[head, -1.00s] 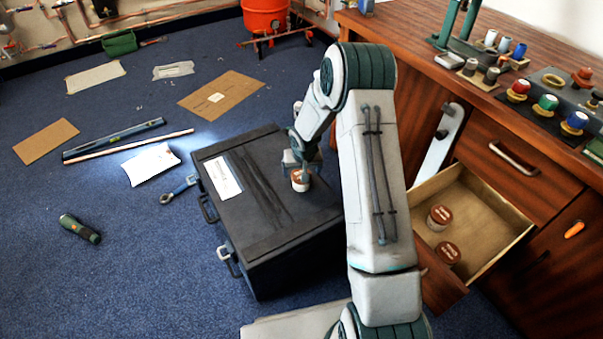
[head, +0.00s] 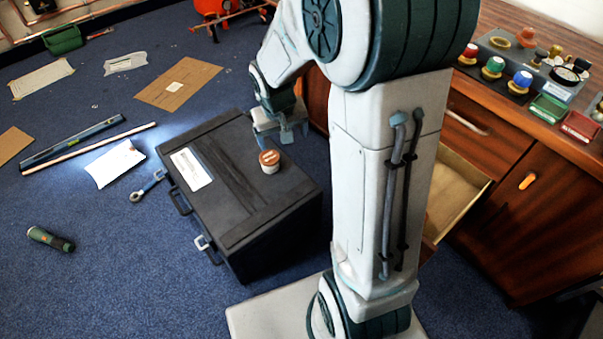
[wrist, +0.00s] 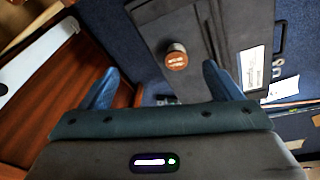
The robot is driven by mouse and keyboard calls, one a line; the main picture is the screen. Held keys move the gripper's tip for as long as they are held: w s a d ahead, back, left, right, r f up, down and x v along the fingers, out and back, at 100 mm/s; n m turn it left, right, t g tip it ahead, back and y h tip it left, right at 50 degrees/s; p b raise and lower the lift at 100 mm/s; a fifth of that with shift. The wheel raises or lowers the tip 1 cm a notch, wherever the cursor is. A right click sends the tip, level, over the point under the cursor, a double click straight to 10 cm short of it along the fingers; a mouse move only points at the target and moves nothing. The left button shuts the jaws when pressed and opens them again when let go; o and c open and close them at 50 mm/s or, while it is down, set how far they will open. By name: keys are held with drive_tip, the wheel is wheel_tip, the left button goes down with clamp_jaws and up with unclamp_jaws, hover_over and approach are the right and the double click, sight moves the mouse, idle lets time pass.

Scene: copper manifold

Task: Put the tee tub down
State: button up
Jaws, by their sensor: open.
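The tee tub (head: 269,161), a small white tub with a brown labelled lid, stands upright on the lid of the black toolbox (head: 245,205). In the wrist view the tub (wrist: 176,57) shows beyond and between my fingers, apart from them, on the toolbox lid (wrist: 220,22). My gripper (head: 280,135) is open and empty, just behind and above the tub in the head view. In the wrist view its two blue fingers (wrist: 160,85) are spread wide.
The open drawer (head: 455,195) is partly hidden behind my arm. The bench (head: 500,60) with coloured valves is at right. A wrench (head: 148,186), a paper sheet (head: 115,163) and a torch (head: 50,239) lie on the blue carpet left of the toolbox.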

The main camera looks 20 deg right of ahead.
drive_tip(key=s+a+r, duration=0.1)
drive_tip(key=s+r, duration=0.2)
drive_tip(key=s, duration=0.6)
drive_tip(key=s+a+r+y, duration=0.1)
drive_tip(key=s+r, duration=0.2)
drive_tip(key=s, duration=0.5)
drive_tip(key=shift+s+r+n+g, duration=0.3)
drive_tip(key=shift+s+r+g, duration=0.05)
drive_tip(key=shift+s+g, duration=0.05)
